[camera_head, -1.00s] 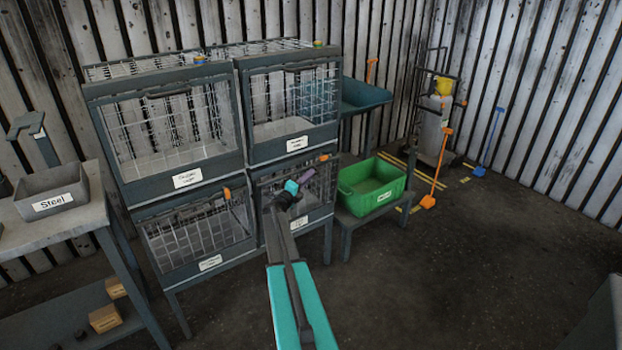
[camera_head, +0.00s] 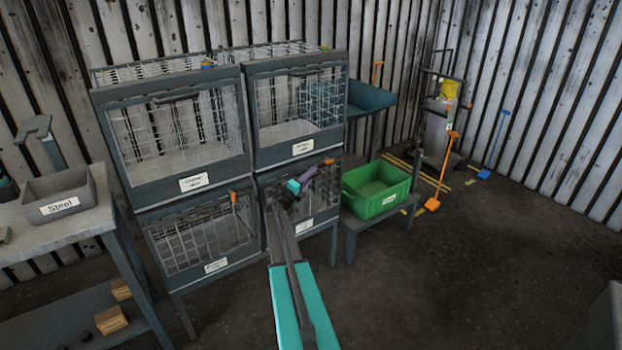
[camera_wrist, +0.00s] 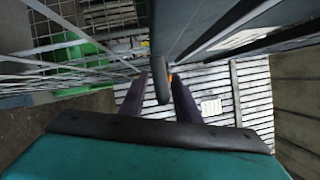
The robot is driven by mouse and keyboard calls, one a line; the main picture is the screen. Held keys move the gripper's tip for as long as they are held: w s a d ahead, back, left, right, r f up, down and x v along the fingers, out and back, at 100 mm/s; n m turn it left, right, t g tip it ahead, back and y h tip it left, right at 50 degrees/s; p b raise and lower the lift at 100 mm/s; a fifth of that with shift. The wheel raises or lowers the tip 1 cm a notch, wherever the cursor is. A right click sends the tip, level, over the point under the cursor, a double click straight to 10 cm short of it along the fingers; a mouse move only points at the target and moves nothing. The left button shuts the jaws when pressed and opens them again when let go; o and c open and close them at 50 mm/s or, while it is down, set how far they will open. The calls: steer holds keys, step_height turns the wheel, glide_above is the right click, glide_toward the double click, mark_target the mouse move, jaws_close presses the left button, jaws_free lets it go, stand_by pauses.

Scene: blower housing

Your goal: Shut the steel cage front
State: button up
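A stack of wire cages with dark frames stands against the wall. The lower right cage front (camera_head: 325,188) has a white label, too small to read, so I cannot tell for sure which cage is the steel one. My gripper (camera_head: 304,180), with purple fingers, is at this front, near its upper edge. In the wrist view, my gripper (camera_wrist: 160,92) has its fingers apart on either side of a dark rounded bar (camera_wrist: 161,80), which looks like a handle. I cannot tell whether they press on it. My arm hides the left part of this front.
A green bin (camera_head: 376,190) stands on a low stand to the right. A workbench (camera_head: 60,235) with a grey bin (camera_head: 62,200) labelled "Steel" is at the left. An orange shovel (camera_head: 440,175) leans further right.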

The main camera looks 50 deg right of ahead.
steer(key=shift+s, duration=0.1)
steer(key=shift+a+f, duration=0.1)
steer(key=shift+a, duration=0.1)
steer(key=shift+s+a+f, duration=0.1)
steer(key=shift+s+a, duration=0.05)
steer(key=shift+a, duration=0.75)
steer(key=a+f+b, duration=0.1)
steer(key=a+b, duration=0.1)
steer(key=a, duration=0.9)
steer(key=shift+s+a, duration=0.2)
steer(key=shift+a, duration=0.1)
steer(key=shift+f, duration=0.1)
